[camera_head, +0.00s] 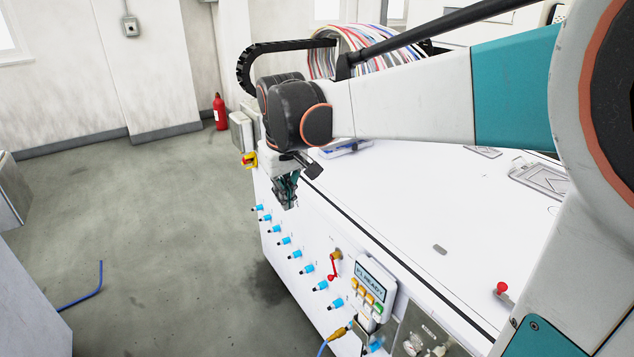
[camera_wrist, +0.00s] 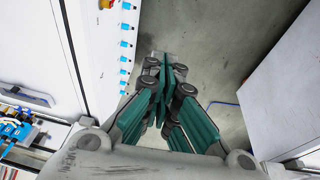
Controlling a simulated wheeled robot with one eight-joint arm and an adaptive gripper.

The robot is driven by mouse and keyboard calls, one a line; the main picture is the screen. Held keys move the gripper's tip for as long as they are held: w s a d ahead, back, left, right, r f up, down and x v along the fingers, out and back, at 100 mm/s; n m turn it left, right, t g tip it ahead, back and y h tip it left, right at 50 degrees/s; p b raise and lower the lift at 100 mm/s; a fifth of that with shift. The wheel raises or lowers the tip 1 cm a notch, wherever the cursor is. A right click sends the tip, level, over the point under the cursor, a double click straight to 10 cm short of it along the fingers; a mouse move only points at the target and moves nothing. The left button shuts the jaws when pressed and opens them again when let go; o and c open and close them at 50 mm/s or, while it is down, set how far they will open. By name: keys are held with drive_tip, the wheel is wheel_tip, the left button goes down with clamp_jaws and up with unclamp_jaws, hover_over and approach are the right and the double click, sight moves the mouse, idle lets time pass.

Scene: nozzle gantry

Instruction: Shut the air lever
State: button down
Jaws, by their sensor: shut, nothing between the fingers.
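The air lever (camera_head: 333,268), a red handle on a brass-coloured valve, is on the white cabinet's front panel, left of the display box. Its handle hangs down from the valve in the head view. A small red and yellow piece at the top edge of the wrist view (camera_wrist: 106,4) appears to be the same lever, mostly cut off. My gripper (camera_head: 289,203) points down beside the cabinet front, farther back along the panel and clear of the lever. In the wrist view its teal fingers (camera_wrist: 163,70) are together, with nothing between them.
Several blue fittings (camera_head: 284,241) stick out in a row along the panel. The display box (camera_head: 371,288) reads "P1 READY" above coloured buttons. A yellow and red switch (camera_head: 250,160) is at the far corner. Open floor (camera_head: 150,230) lies left of the cabinet, with a blue hose (camera_head: 88,295).

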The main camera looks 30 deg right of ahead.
drive_tip(key=s+a+f+t, duration=0.2)
drive_tip(key=s+a, duration=0.1)
drive_tip(key=s, duration=0.6)
drive_tip(key=s+a+f+t, duration=0.1)
drive_tip(key=s+a+t, duration=0.1)
drive_tip(key=s, duration=0.8)
drive_tip(key=shift+s+a+f+t+y, duration=0.2)
drive_tip(key=shift+a+f+t+y, duration=0.15)
drive_tip(key=shift+a, duration=0.45)
